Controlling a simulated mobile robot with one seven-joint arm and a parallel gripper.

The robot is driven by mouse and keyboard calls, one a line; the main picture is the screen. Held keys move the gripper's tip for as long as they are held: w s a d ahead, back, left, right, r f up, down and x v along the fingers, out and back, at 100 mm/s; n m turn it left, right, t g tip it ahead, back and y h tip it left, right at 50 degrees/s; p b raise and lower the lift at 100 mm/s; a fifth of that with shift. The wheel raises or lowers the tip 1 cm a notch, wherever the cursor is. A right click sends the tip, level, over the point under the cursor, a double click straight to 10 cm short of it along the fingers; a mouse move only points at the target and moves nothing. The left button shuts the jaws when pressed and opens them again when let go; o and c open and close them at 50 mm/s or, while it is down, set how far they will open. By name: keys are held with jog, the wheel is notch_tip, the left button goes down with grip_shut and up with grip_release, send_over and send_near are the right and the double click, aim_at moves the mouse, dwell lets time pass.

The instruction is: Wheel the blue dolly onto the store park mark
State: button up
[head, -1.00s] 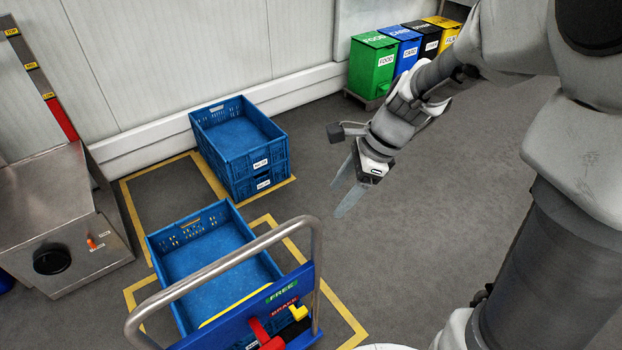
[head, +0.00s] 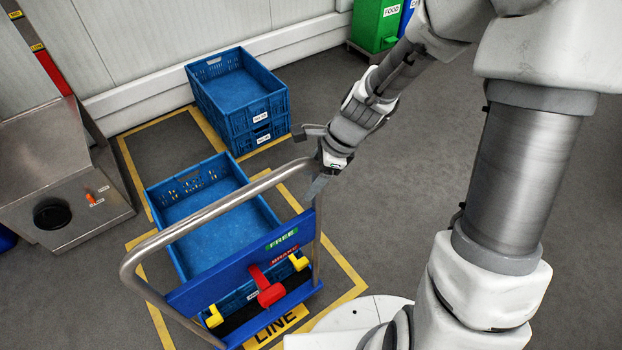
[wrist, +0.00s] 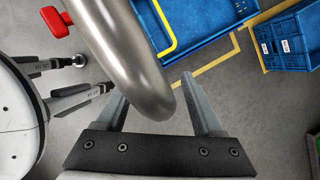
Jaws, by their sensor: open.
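The blue dolly has a blue end panel (head: 245,262), a grey tube handle (head: 215,208) and a blue crate (head: 200,215) on it. It stands in a yellow floor outline with a LINE plate (head: 277,327). A red lever (head: 265,287) is on the panel beside FREE and BRAKE labels; its setting is unclear. My gripper (head: 318,188) is open at the handle's right upper corner. In the wrist view the handle tube (wrist: 140,70) lies between the open fingers (wrist: 160,105), not gripped. An empty yellow outline (head: 130,165) lies behind the dolly; no STORE label is readable.
Stacked blue crates (head: 270,108) stand by the back wall, right of the empty outline. A steel cabinet (head: 60,185) is at left. A green FOOD bin (head: 380,22) is at the back. The floor (head: 400,220) right of the dolly is bare.

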grip_shut()
dwell(0.4)
dwell(1.1)
jog(key=w+a+p, duration=0.3)
jog(key=w+a, duration=0.3)
jog(key=w, duration=0.3)
jog(key=w+a+p, duration=0.4)
jog(key=w+a, duration=0.2)
jog(key=w, duration=0.3)
jog(key=shift+w, duration=0.4)
jog(key=shift+w+r, duration=0.1)
jog(key=shift+r, duration=0.1)
